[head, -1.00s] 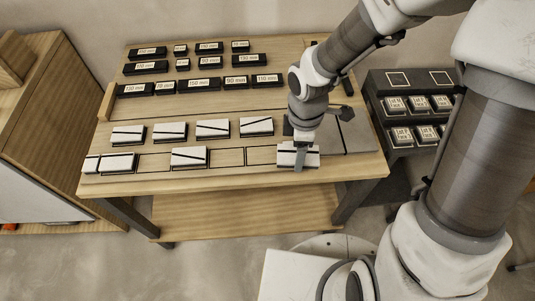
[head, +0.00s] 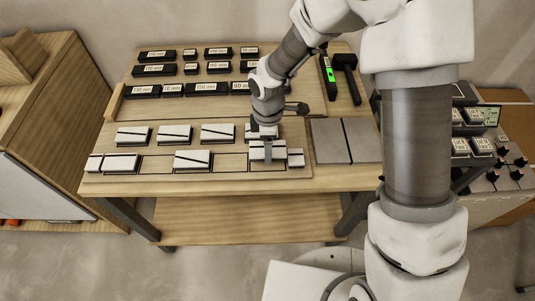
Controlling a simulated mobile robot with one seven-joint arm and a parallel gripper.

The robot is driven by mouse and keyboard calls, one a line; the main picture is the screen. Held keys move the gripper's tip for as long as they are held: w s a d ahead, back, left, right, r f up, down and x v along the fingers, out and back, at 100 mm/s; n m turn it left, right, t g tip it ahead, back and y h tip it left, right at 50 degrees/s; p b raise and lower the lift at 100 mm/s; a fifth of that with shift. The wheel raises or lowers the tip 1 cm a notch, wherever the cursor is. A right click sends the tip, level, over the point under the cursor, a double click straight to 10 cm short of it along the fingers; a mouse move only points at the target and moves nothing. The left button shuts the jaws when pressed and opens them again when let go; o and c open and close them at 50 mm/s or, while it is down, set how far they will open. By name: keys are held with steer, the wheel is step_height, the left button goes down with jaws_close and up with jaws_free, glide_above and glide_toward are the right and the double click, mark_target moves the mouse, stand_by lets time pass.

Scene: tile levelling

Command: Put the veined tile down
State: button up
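A white veined tile (head: 258,155) is under my gripper (head: 267,150), at the right part of the front row on the wooden bench. My gripper points down and is shut on the tile, with one finger showing at its near side. I cannot tell whether the tile touches the board (head: 232,176) or hangs just above it. A small white tile (head: 296,158) stands just right of it, with an empty outlined slot (head: 230,163) to its left. Another veined tile (head: 193,161) lies further left in the row.
More veined tiles, such as this one (head: 217,133), lie in the row behind, one partly hidden by my gripper. Black labelled blocks (head: 207,89) fill the back. Two grey plates (head: 347,140), a green-lit device (head: 330,76) and a black mallet (head: 347,75) lie at the right.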

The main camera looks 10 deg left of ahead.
steer(key=shift+f, duration=2)
steer(key=shift+f+b, duration=0.15)
steer(key=shift+b, duration=0.2)
steer(key=o, duration=1.4)
steer(key=shift+o, duration=0.2)
step_height(320, 180, up, 12)
steer(key=shift+r+p, duration=0.15)
steer(key=shift+p, duration=0.75)
steer(key=shift+r, duration=0.1)
